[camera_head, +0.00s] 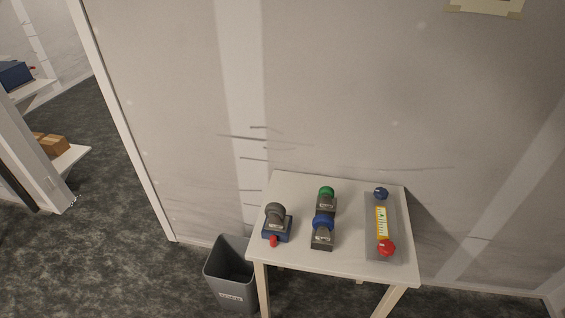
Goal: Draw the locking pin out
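The white bench (340,262) stands against the wall with three devices on it. The left device is a dark blue block (280,232) with a grey round-topped part (275,212) and a small red knob (273,241) at its front. The middle device has a dark base (321,244), a green knob (326,192) at the back and a blue collar (323,222). The right device is a grey plate (372,225) with a blue knob (381,193), a yellow-edged label strip (382,222) and a red knob (387,247). I cannot tell which part is the locking pin. Neither gripper shows.
A grey bin (231,275) with a label stands on the floor beside the bench's left leg. Shelves with brown boxes (52,144) and a blue box (14,75) are at the far left. The dark carpet left of the bin is clear.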

